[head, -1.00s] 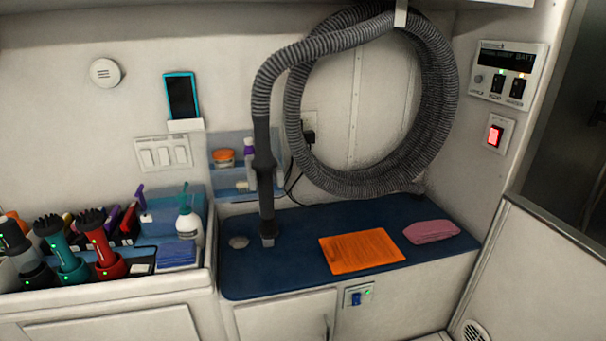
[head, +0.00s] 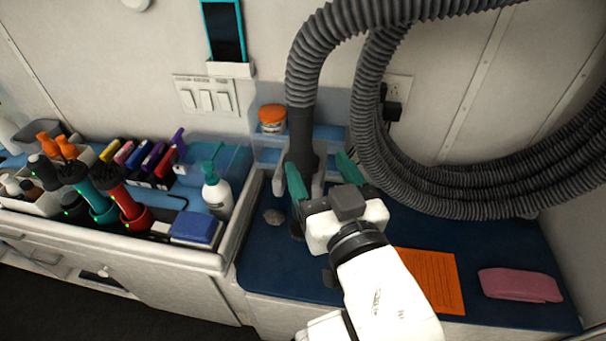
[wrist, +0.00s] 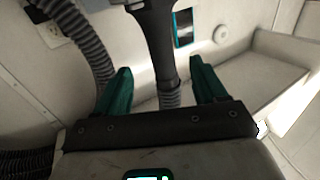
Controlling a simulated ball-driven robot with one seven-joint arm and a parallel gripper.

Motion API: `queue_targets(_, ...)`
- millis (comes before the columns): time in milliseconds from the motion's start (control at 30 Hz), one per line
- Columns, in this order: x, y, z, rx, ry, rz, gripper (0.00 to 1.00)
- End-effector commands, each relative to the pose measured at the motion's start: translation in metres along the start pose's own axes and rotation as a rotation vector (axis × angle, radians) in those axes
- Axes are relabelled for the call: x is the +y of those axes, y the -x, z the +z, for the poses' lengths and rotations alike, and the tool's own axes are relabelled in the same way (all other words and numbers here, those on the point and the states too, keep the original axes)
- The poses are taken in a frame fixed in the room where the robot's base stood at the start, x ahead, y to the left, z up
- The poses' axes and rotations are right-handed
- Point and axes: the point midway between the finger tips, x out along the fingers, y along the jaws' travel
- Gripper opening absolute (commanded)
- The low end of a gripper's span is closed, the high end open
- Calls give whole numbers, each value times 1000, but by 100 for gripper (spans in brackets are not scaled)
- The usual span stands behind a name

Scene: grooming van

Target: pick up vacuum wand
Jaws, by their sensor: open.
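The vacuum wand (head: 301,135) is a dark grey tube on the end of a thick ribbed hose (head: 330,40). It hangs upright over the blue counter; its lower part is hidden behind my gripper. My gripper (head: 310,176) is open, with teal fingers on either side of the wand. In the wrist view, my gripper (wrist: 160,75) also shows its fingers spread, with the dark wand (wrist: 153,30) and a ribbed section of hose (wrist: 170,95) running between them. Gaps show on both sides, and I see no clear contact.
The blue counter (head: 500,250) holds an orange sheet (head: 430,278) and a folded pink cloth (head: 520,285). Left is a tray area with a pump bottle (head: 216,190) and several clippers. The large hose coil (head: 450,190) hangs close on the right. A shelf with an orange-lidded jar (head: 272,118) is behind.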

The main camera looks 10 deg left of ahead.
Motion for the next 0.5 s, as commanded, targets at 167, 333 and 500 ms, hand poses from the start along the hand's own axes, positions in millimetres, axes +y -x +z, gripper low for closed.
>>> queue_targets(167,1,-28,-2,-2,-1,2,71)
queue_targets(333,0,-39,-1,-2,-1,0,71)
queue_targets(500,0,-59,-8,-3,-2,0,71)
